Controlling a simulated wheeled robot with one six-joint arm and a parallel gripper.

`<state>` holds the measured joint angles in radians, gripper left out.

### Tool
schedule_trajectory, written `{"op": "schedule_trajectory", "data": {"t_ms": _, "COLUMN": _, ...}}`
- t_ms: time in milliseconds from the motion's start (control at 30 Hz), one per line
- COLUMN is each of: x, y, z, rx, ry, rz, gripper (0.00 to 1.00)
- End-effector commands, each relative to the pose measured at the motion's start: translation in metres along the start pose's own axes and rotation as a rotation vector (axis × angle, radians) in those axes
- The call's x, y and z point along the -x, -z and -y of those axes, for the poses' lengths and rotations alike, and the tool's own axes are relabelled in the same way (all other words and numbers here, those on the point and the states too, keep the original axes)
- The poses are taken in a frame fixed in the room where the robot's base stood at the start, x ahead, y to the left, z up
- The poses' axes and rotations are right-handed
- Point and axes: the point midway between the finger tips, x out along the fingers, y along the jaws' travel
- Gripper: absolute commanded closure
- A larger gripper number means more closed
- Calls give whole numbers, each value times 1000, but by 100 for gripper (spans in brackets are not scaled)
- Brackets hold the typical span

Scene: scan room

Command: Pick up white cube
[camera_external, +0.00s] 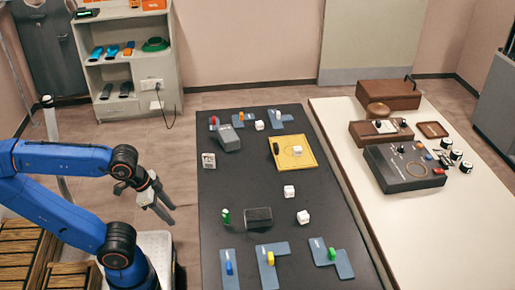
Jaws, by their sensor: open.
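Several white cubes are on the dark table. One white cube (289,191) lies near the middle, and another white cube (303,217) is just in front of it. A third white cube (297,150) sits on the yellow board (282,162), and one more white cube (259,125) is at the back. Which one is meant cannot be told. My gripper (172,214) is open and empty. It hangs off the left side of the table, pointing down and to the right, apart from all the cubes.
The dark table (235,190) also bears a white patterned box (208,160), a grey block (228,138), a black box (258,218), a green cylinder (225,216), and blue-grey plates with coloured pieces (270,257). A cream table (435,225) with brown boxes and a dark device stands right.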

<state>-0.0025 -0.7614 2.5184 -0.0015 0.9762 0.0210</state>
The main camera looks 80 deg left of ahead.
Motion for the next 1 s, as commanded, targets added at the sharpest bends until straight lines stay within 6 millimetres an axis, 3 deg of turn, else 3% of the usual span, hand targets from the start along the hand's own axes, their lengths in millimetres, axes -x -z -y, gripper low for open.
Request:
{"op": "schedule_trajectory", "data": {"t_ms": 167, "x": 23, "y": 46, "z": 0, "rx": -123, "ry": -4, "rz": 34, "gripper": 55}}
{"op": "schedule_trajectory", "data": {"t_ms": 533, "x": 71, "y": 173, "z": 0, "rx": -495, "ry": -38, "rz": 129, "gripper": 55}}
{"op": "schedule_trajectory", "data": {"t_ms": 1000, "x": 90, "y": 327, "z": -3, "rx": -963, "ry": -132, "rz": 234, "gripper": 55}}
